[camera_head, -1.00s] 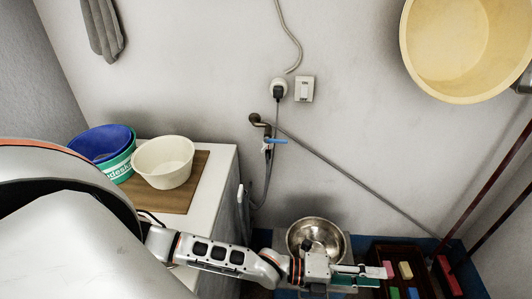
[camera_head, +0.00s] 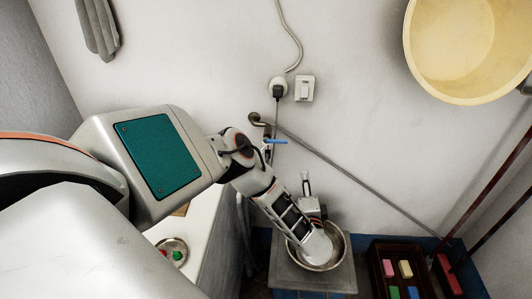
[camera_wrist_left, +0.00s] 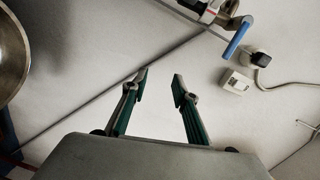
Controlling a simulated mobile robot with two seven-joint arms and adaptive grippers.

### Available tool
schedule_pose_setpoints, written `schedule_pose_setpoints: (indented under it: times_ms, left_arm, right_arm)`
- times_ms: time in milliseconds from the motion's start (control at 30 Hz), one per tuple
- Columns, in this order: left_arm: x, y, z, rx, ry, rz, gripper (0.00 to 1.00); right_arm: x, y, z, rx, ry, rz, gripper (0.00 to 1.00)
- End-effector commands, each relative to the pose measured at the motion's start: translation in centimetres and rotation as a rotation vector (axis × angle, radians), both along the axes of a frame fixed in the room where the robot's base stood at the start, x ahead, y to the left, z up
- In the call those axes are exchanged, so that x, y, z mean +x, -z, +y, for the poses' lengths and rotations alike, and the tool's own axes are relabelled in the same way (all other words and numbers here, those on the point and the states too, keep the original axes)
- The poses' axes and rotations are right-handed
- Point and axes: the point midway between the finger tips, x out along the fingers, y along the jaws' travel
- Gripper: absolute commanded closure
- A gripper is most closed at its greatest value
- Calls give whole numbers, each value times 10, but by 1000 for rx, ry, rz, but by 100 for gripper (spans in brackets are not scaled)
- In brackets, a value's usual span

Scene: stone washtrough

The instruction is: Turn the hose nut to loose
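The tap with its blue lever (camera_head: 276,141) sits on the wall at the end of a bent pipe (camera_head: 258,121). The lever also shows at the top of the left wrist view (camera_wrist_left: 237,36), with a pale tap fitting and a red ring (camera_wrist_left: 209,12) left of it. I cannot tell clearly which part is the hose nut; the hose below the tap is mostly behind my arm. My left gripper (camera_head: 306,180) is below and right of the tap, above the metal bowl, apart from the tap. In the wrist view it is open and empty (camera_wrist_left: 160,82). My right gripper is out of view.
A metal bowl (camera_head: 343,249) stands on a grey stand (camera_head: 290,275). A dark crate (camera_head: 379,277) holds several coloured blocks. A thin pipe (camera_head: 350,179) slants down the wall. A socket (camera_head: 278,88), switch (camera_head: 304,88) and yellow basin (camera_head: 465,45) are on the wall.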

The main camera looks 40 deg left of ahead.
Motion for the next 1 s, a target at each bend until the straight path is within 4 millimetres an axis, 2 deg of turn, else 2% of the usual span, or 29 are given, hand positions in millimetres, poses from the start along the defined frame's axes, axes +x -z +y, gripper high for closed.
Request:
schedule_pose_setpoints:
  times_ms: [33,100,200,300,433,800,1000]
  left_arm:
    - [-3,-12,25,51,-98,10,72]
    - [-14,-24,54,107,-226,32,72]
    - [-29,-38,83,157,-362,53,72]
    - [-38,-45,96,180,-431,64,72]
    - [-37,-46,108,187,-455,69,72]
    - [-12,-45,155,184,-453,68,72]
    - [-4,-45,166,185,-451,68,72]
  right_arm:
    - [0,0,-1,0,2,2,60]
    - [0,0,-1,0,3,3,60]
    - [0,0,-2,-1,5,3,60]
    - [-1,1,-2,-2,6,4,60]
    - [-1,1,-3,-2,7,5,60]
    - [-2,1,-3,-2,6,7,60]
    - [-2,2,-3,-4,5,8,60]
